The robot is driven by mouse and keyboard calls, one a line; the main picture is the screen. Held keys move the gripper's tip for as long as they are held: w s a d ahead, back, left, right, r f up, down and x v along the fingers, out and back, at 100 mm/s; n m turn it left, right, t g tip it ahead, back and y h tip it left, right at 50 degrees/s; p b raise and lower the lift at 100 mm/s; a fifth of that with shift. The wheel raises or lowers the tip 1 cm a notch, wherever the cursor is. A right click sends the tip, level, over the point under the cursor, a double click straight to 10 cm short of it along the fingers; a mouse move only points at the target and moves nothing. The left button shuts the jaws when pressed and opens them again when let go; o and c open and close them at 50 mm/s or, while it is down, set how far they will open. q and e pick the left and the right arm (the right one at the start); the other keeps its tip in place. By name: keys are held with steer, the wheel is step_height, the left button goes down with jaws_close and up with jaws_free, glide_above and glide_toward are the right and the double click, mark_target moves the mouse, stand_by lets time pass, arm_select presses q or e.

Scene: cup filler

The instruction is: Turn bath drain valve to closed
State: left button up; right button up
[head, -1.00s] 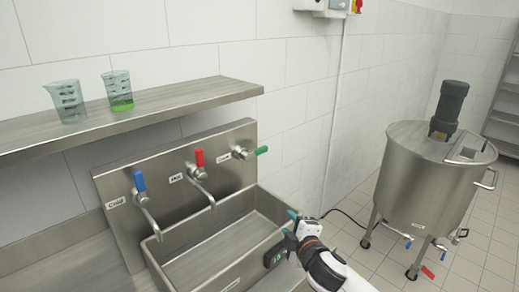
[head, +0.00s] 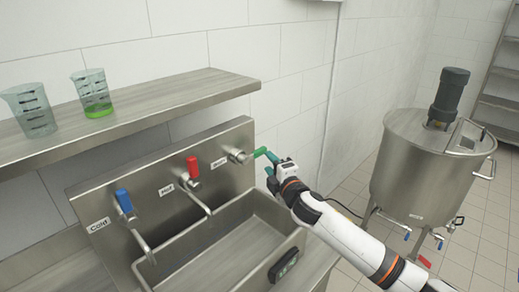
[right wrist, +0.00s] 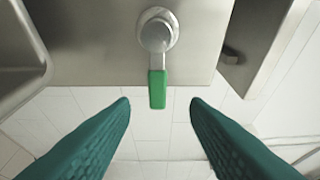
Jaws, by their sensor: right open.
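The bath drain valve (head: 238,156) sits at the right end of the steel back panel, with a green lever (head: 260,152) pointing right, away from the panel. In the right wrist view the valve body (right wrist: 158,32) is at top centre, and its green lever (right wrist: 157,90) points down in the picture. My right gripper (head: 271,170) is open beside the lever. In the right wrist view its two teal fingers (right wrist: 160,110) stand on either side of the lever's line, with gaps on both sides and no visible contact. My left gripper is not in view.
A blue-handled tap (head: 124,202) and a red-handled tap (head: 192,168) stand left of the drain valve. A shelf (head: 150,110) holds two beakers. A steel tank (head: 425,175) stands right.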

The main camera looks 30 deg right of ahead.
mark_target(261, 154)
steer(key=w, duration=0.4)
steer(key=shift+d+p, duration=0.1)
steer(key=shift+p, duration=0.25)
steer(key=w, duration=0.3)
steer(key=shift+w+d+f, duration=0.1)
steer(key=shift+w+f, duration=0.05)
steer(key=shift+w, duration=0.05)
steer(key=shift+w+p, duration=0.25)
steer(key=shift+p, duration=0.05)
steer(key=shift+w, duration=0.2)
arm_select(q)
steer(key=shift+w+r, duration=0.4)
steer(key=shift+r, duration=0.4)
arm_select(e)
jaws_close()
